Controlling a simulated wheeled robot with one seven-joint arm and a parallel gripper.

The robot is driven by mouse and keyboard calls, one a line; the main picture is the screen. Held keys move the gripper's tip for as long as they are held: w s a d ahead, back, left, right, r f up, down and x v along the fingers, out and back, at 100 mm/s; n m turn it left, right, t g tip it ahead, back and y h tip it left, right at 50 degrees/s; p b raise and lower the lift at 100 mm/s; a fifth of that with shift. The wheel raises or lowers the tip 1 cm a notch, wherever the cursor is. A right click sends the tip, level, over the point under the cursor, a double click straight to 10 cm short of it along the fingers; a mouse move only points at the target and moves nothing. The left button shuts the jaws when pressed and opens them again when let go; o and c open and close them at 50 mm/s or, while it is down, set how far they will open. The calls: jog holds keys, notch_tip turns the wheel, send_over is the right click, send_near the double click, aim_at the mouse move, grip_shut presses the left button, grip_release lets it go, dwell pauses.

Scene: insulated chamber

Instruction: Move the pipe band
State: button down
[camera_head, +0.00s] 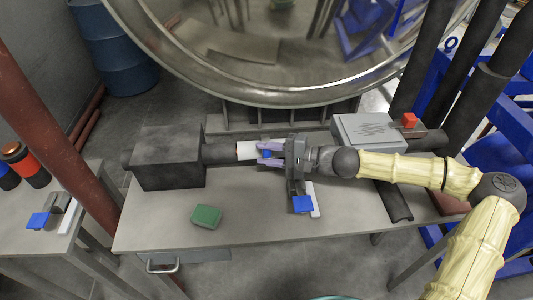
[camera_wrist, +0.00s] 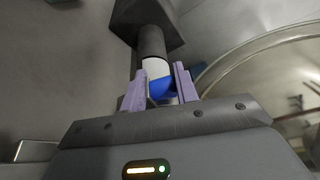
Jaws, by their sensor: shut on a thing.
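The pipe band shows as a white sleeve (camera_head: 246,150) with a blue part, around the dark horizontal pipe (camera_head: 219,154) that comes out of a dark box. My gripper (camera_head: 263,153), with pale purple fingers, is shut on the blue part of the band. In the wrist view the white and blue band (camera_wrist: 159,80) lies between the two fingers, in line with the dark pipe (camera_wrist: 151,42). The far side of the band is hidden, and the gripper covers the pipe to its right.
The dark box (camera_head: 168,157) stands left on the grey table (camera_head: 150,225). A green block (camera_head: 206,216) lies in front, and a blue piece (camera_head: 303,204) lies below my gripper. A grey box (camera_head: 372,130) with a red block (camera_head: 409,120) stands right. A large round metal rim (camera_head: 290,98) is behind.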

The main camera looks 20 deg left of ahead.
jog(key=shift+f, duration=0.2)
jog(key=c, duration=1.2)
grip_release()
jog(key=shift+o, duration=0.2)
jog(key=shift+r, duration=0.1)
jog(key=shift+w+d, duration=0.1)
jog(key=shift+d, duration=0.35)
jog(key=w+d+r, duration=0.1)
jog(key=d+r, duration=0.1)
jog(key=d, duration=1.4)
jog(key=shift+r, duration=0.2)
jog(key=shift+d, duration=0.1)
jog(key=shift+c, duration=0.2)
